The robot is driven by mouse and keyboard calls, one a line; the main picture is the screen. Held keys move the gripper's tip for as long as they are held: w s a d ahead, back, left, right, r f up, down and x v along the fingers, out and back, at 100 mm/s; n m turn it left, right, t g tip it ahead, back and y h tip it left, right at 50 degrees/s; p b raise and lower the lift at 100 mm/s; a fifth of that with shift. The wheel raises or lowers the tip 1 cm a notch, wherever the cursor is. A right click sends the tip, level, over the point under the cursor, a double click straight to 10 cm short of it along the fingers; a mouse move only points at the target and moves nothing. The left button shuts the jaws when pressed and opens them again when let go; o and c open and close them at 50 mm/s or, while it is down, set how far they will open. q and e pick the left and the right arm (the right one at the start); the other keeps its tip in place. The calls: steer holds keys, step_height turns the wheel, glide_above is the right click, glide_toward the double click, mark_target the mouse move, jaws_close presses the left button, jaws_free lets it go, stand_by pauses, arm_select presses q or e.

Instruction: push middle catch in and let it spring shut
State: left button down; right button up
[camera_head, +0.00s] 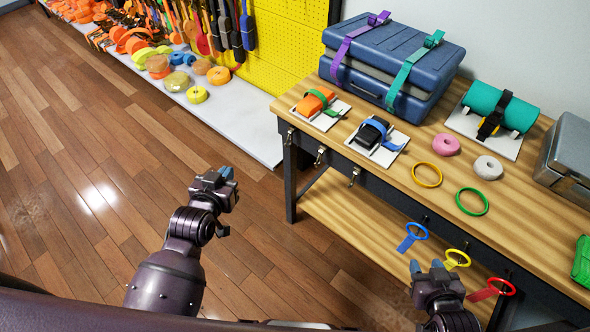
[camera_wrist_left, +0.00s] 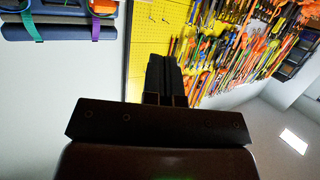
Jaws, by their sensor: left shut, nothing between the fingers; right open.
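Three small metal catches sit in a row on the front edge of the workbench. The middle catch (camera_head: 320,155) is between the left catch (camera_head: 289,136) and the right catch (camera_head: 353,176). They are too small to tell whether each is open or shut. My left gripper (camera_head: 226,174) is shut and empty over the floor, to the left of the catches and apart from them. It also shows in the left wrist view (camera_wrist_left: 163,78), where no catch is in sight. My right gripper (camera_head: 427,266) is open at the bench's front, beside the hanging rings and well right of the catches.
The wooden workbench (camera_head: 400,180) carries a blue case (camera_head: 395,60), strapped blocks, rings and a grey box (camera_head: 568,160). Blue, yellow and red pull rings hang at its front. A yellow pegboard (camera_head: 285,50) stands behind. The floor between my left gripper and the bench is clear.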

mark_target(318, 159)
arm_select(q)
steer(key=w+d+m+g+h+b, duration=0.2)
steer(key=w+d+m+h, duration=0.15)
steer(key=w+d, duration=0.7)
steer(key=d+f+g+b, duration=0.1)
steer(key=d+f+b, duration=0.1)
steer(key=d+f, duration=0.1)
steer(key=w+d+f+m+h+b, duration=0.1)
steer(key=d+f+b, duration=0.1)
steer(key=f, duration=0.1)
steer(key=d+f+m+g+b, duration=0.1)
steer(key=d+f+b, duration=0.1)
steer(key=d+f, duration=0.1)
steer(key=shift+w+d+g, duration=0.3)
steer(key=shift+d, duration=0.05)
steer(key=shift+w+d+f+b, duration=0.2)
steer(key=shift+w+d, duration=0.1)
steer(key=shift+w, duration=0.15)
steer(key=shift+w+d+f+b, duration=0.15)
steer(key=shift+w+d, duration=0.1)
steer(key=shift+w, duration=0.15)
arm_select(e)
step_height(318, 159, down, 8)
steer(key=shift+a+f, duration=0.25)
arm_select(q)
steer(key=shift+r, duration=0.1)
arm_select(e)
steer(key=shift+s+f+g, duration=0.1)
steer(key=shift+f+g, duration=0.05)
steer(key=shift+g, duration=0.15)
